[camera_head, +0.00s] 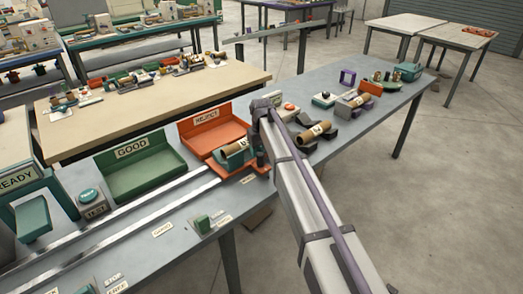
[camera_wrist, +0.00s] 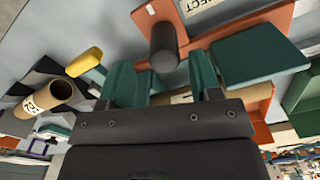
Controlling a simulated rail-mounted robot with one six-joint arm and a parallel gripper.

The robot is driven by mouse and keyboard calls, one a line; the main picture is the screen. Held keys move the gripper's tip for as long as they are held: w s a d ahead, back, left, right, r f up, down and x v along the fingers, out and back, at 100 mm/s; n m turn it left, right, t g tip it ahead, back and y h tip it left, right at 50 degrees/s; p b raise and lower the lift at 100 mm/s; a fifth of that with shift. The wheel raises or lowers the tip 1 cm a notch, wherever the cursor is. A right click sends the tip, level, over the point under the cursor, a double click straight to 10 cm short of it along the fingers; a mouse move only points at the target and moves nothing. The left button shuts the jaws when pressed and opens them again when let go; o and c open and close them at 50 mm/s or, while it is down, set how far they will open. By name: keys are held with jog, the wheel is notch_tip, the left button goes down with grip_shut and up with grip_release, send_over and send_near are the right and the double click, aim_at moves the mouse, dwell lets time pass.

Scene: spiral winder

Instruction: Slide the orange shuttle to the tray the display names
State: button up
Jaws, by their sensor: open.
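The orange shuttle (camera_head: 245,170) is on the bench in front of the orange REJECT tray (camera_head: 205,140), with a cardboard tube (camera_head: 233,149) on it. The green GOOD tray (camera_head: 140,172) stands to the left. My gripper (camera_head: 260,155) is at the right side of the shuttle. In the wrist view its teal fingers (camera_wrist: 163,80) are apart, with a dark upright post (camera_wrist: 164,45) between or just past their tips. I cannot tell whether they touch it. A sign (camera_head: 17,180) at the far left reads READY. No readable display names a tray.
Metal rails (camera_head: 130,215) run along the bench to the left. A TEST button (camera_head: 90,198) stands left of the GOOD tray. Right of my arm are a tube on dark supports (camera_head: 314,132) and several small items. A green block (camera_head: 202,224) is near the front edge.

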notch_tip(320, 180, up, 6)
jog(key=p, duration=0.4)
jog(key=shift+r, duration=0.25)
jog(key=shift+f, duration=0.1)
jog(key=s+d+m, duration=0.1)
jog(key=s+d, duration=0.5)
jog(key=s, duration=0.5)
jog(key=s+d+m, duration=0.2)
jog(key=s+d, duration=0.4)
jog(key=s, duration=0.6)
jog(key=s+d+m, duration=0.1)
jog(key=s+d, duration=0.5)
jog(key=s, duration=0.5)
jog(key=shift+s+d+m, duration=0.15)
jog(key=shift+d+m, duration=0.15)
jog(key=shift+m, duration=0.1)
